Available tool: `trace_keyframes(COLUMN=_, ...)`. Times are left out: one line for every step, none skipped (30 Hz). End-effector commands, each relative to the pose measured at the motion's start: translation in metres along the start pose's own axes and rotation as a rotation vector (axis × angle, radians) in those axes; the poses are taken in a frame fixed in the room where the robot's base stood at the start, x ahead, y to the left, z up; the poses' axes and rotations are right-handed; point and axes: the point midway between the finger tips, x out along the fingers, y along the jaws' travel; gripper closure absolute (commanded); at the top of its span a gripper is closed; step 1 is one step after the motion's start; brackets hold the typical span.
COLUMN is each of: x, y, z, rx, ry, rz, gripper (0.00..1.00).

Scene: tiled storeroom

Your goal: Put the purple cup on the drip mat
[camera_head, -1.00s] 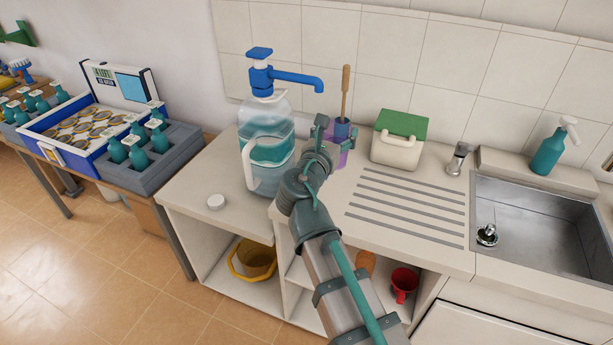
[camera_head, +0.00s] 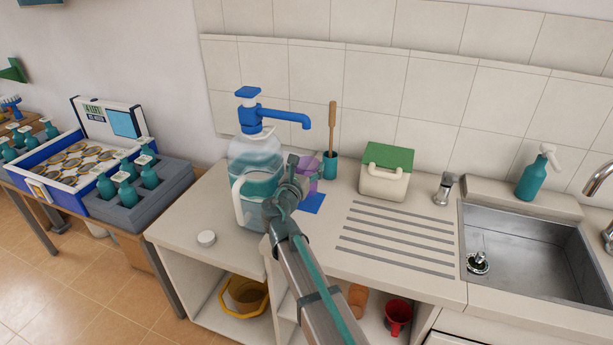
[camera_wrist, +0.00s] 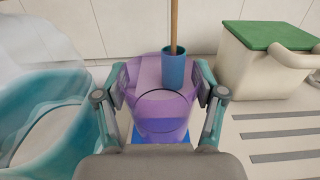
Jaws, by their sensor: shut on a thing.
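The purple cup (camera_head: 309,170) is translucent and upright, between the water jug and the blue tumbler. My gripper (camera_head: 298,180) is shut on it. In the wrist view the cup (camera_wrist: 160,112) sits between the two fingers of my gripper (camera_wrist: 160,98). The drip mat (camera_head: 314,203) is a flat blue square on the counter, showing just right of and below the cup. In the wrist view a strip of the mat (camera_wrist: 207,137) shows below and behind the cup. I cannot tell whether the cup's base touches the mat; my gripper and arm hide part of both.
A large water jug (camera_head: 256,165) with a blue pump stands close on the left. A blue tumbler (camera_head: 330,168) with a wooden stick stands just behind right.

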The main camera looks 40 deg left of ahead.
Motion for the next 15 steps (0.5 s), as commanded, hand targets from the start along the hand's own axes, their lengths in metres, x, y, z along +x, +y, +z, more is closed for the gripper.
trace_keyframes(x=0.002, y=0.001, z=-0.002, rx=0.000, ry=0.000, rz=0.000, gripper=0.54)
trace_keyframes(x=0.002, y=0.001, z=-0.003, rx=0.000, ry=0.000, rz=0.000, gripper=0.54)
trace_keyframes(x=0.003, y=0.002, z=-0.005, rx=0.001, ry=0.001, rz=0.000, gripper=0.54)
trace_keyframes(x=0.005, y=0.003, z=-0.006, rx=0.001, ry=0.001, rz=0.000, gripper=0.54)
trace_keyframes(x=0.006, y=0.004, z=-0.009, rx=0.000, ry=0.002, rz=0.000, gripper=0.54)
trace_keyframes(x=0.009, y=0.006, z=-0.012, rx=-0.001, ry=0.002, rz=0.000, gripper=0.54)
trace_keyframes(x=0.010, y=0.006, z=-0.016, rx=-0.002, ry=0.002, rz=0.000, gripper=0.54)
trace_keyframes(x=0.009, y=0.005, z=-0.021, rx=-0.001, ry=0.001, rz=0.000, gripper=0.54)
trace_keyframes(x=0.008, y=0.005, z=-0.027, rx=-0.001, ry=0.002, rz=0.000, gripper=0.54)
trace_keyframes(x=0.008, y=0.005, z=-0.031, rx=-0.002, ry=0.003, rz=0.000, gripper=0.54)
trace_keyframes(x=0.008, y=0.005, z=-0.035, rx=-0.002, ry=0.002, rz=0.000, gripper=0.54)
trace_keyframes(x=0.008, y=0.005, z=-0.038, rx=-0.001, ry=0.001, rz=0.000, gripper=0.54)
trace_keyframes(x=0.008, y=0.005, z=-0.040, rx=-0.001, ry=0.001, rz=0.000, gripper=0.54)
trace_keyframes(x=0.008, y=0.005, z=-0.042, rx=-0.001, ry=0.001, rz=0.000, gripper=0.54)
trace_keyframes(x=0.008, y=0.005, z=-0.042, rx=0.000, ry=0.000, rz=0.000, gripper=0.54)
